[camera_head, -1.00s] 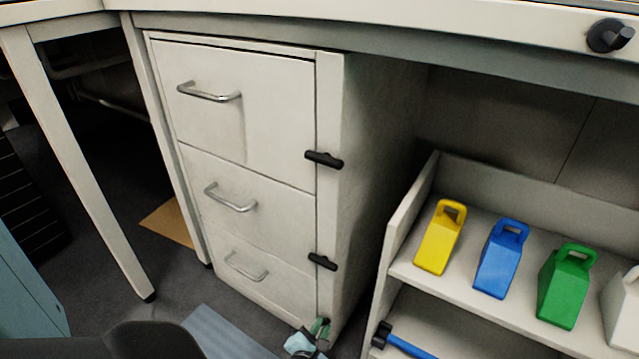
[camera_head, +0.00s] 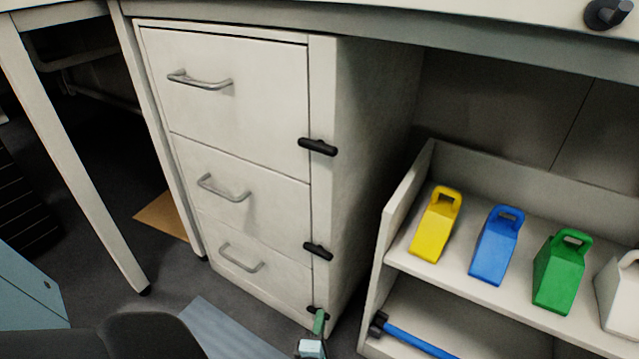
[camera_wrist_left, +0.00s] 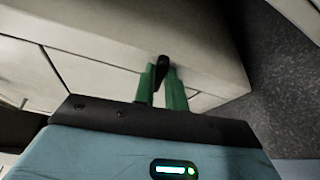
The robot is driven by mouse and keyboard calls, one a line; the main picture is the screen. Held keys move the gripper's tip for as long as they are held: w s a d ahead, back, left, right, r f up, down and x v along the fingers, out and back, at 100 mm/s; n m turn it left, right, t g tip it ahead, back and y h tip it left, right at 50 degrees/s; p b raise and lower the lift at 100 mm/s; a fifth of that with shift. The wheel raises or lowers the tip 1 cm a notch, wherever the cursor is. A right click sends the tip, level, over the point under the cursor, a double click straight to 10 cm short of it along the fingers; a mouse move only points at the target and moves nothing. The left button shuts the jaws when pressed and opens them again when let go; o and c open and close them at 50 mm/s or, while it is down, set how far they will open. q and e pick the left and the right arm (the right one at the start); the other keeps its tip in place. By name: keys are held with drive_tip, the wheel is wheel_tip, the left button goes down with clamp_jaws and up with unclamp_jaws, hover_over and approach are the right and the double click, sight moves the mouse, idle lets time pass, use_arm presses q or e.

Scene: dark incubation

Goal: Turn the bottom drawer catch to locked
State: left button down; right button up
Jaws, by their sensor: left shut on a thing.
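The white drawer cabinet (camera_head: 238,92) has three drawers with metal bar handles. The bottom drawer (camera_head: 262,278) looks closed. Its black catch (camera_head: 312,309) sits near the right edge and is partly hidden by my left gripper (camera_head: 319,319). In the left wrist view the catch (camera_wrist_left: 162,68) stands between the green fingertips of my left gripper (camera_wrist_left: 161,86), which is shut on it. I cannot tell its exact angle. The top catch (camera_head: 317,147) and the middle catch (camera_head: 318,251) lie across the seam beside their drawers. My right gripper is not in view.
A white shelf (camera_head: 403,214) stands right of the cabinet, with yellow (camera_head: 435,226), blue (camera_head: 496,247) and green (camera_head: 560,272) handled blocks. A blue bar with a black end (camera_head: 418,340) lies low on it. A table leg (camera_head: 82,160) stands at left.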

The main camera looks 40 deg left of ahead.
use_arm(q)
drive_tip(key=shift+f+m, duration=0.15)
drive_tip(key=shift+m, duration=0.45)
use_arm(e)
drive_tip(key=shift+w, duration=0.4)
use_arm(q)
drive_tip(key=shift+t, duration=0.3)
drive_tip(key=shift+a+m, duration=0.1)
drive_tip(key=shift+m, duration=0.2)
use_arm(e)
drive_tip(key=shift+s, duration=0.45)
use_arm(q)
drive_tip(key=c, duration=1.6)
unclamp_jaws()
drive_tip(key=shift+o, duration=0.8)
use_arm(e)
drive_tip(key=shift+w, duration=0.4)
use_arm(q)
drive_tip(key=shift+s, duration=0.1)
